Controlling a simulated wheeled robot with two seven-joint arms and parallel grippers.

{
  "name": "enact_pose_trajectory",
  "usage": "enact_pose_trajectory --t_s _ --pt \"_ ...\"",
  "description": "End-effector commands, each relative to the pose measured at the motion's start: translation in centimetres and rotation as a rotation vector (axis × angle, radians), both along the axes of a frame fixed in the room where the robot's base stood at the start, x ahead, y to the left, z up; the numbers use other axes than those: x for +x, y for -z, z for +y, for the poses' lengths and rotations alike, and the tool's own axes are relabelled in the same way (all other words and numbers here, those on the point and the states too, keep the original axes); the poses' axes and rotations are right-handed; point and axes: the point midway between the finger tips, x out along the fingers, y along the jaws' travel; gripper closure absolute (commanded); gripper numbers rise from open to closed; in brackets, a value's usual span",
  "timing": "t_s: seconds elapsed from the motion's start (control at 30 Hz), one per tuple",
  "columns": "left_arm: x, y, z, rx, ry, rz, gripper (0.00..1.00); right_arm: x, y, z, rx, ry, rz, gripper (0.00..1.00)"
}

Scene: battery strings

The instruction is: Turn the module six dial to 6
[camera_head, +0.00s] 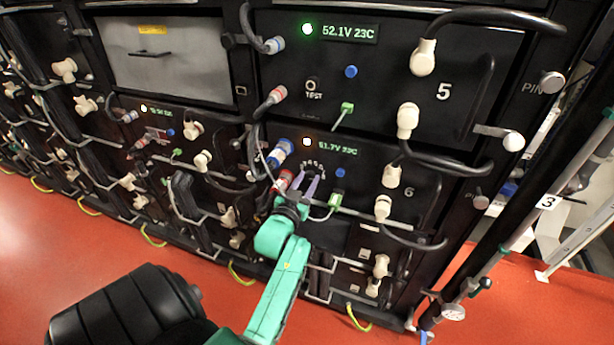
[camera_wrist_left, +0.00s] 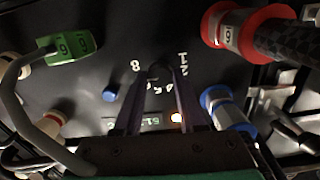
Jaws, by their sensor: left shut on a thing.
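The module six front (camera_head: 352,182) is a black panel with a lit display reading 51.7V 23C, a pale lamp and a white 6. Its small dark dial (camera_wrist_left: 160,72) sits within an arc of white numbers, partly hidden by my fingers. My left gripper (camera_head: 309,186) reaches up to the panel from below, and its two fingers are shut on the dial. In the left wrist view the fingers (camera_wrist_left: 160,78) stand on both sides of the dial. The dial's pointer is hidden, so I cannot tell its setting. My right gripper is not in view.
Blue and red cable plugs (camera_head: 279,152) sit just left of the dial. A green connector (camera_head: 336,200) with a grey cable and a blue button (camera_head: 340,172) are to its right. Module 5 (camera_head: 440,60) is above. Cream plugs and black cables stick out at right.

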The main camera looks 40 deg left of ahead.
Motion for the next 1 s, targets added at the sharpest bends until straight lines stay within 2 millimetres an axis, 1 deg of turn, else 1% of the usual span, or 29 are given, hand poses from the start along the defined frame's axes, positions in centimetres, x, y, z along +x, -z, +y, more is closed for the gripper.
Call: enact_pose_trajectory --t_s 0.03,0.4,0.7,1.0 --pt "0.0 -0.5 0.0 -0.04 0.0 -0.013 1.0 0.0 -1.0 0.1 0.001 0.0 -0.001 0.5" --pt "0.0 -0.5 0.0 -0.369 0.001 -0.128 1.0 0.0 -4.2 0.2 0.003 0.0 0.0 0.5" --pt "0.0 -0.3 0.0 -0.592 0.002 -0.208 1.0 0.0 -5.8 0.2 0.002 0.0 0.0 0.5" --pt "0.1 -0.2 0.0 -0.714 0.003 -0.25 1.0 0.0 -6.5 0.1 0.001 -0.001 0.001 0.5"
